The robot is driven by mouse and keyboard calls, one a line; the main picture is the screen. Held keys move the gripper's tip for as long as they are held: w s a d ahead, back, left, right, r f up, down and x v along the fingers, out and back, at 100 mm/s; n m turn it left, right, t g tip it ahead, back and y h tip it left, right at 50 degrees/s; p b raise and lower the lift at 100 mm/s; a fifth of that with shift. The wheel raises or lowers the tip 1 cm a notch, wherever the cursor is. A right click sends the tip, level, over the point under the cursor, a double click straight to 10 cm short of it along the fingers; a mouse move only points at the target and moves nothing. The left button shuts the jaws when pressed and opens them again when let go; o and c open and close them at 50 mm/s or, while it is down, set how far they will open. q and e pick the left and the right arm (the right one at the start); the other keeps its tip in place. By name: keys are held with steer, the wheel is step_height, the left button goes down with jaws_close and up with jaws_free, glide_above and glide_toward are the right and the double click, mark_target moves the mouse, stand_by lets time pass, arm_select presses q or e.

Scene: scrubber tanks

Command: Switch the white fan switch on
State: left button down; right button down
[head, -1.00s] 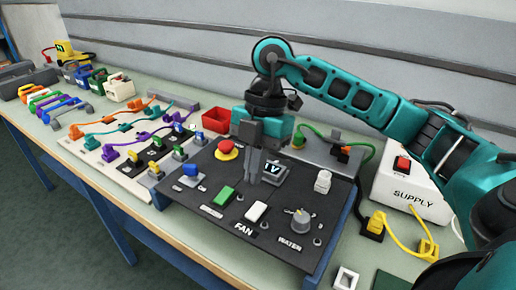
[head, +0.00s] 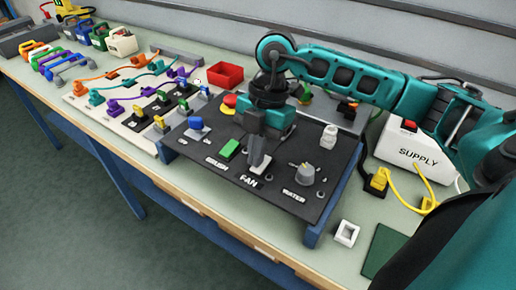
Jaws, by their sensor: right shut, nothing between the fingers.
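The black control panel (head: 215,172) stands tilted on the bench. The white fan switch (head: 259,166) is just above the FAN label (head: 249,178) and is mostly hidden by my right gripper. My right gripper (head: 257,163) is shut with nothing in it, pointing down with its fingertips at the switch. I cannot tell whether they touch it, or which way the switch is set. My left gripper is not in view.
A green BRUSH switch (head: 229,149) sits left of the fan switch and a grey WATER knob (head: 307,174) to the right. A blue knob (head: 195,125) and a red button (head: 229,102) are behind. A SUPPLY box (head: 412,152) stands at the right.

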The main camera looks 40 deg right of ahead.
steer(key=shift+s+f, duration=0.1)
steer(key=shift+f, duration=0.2)
steer(key=shift+d, duration=0.1)
steer(key=shift+w+d, duration=0.3)
steer(key=shift+d, duration=0.4)
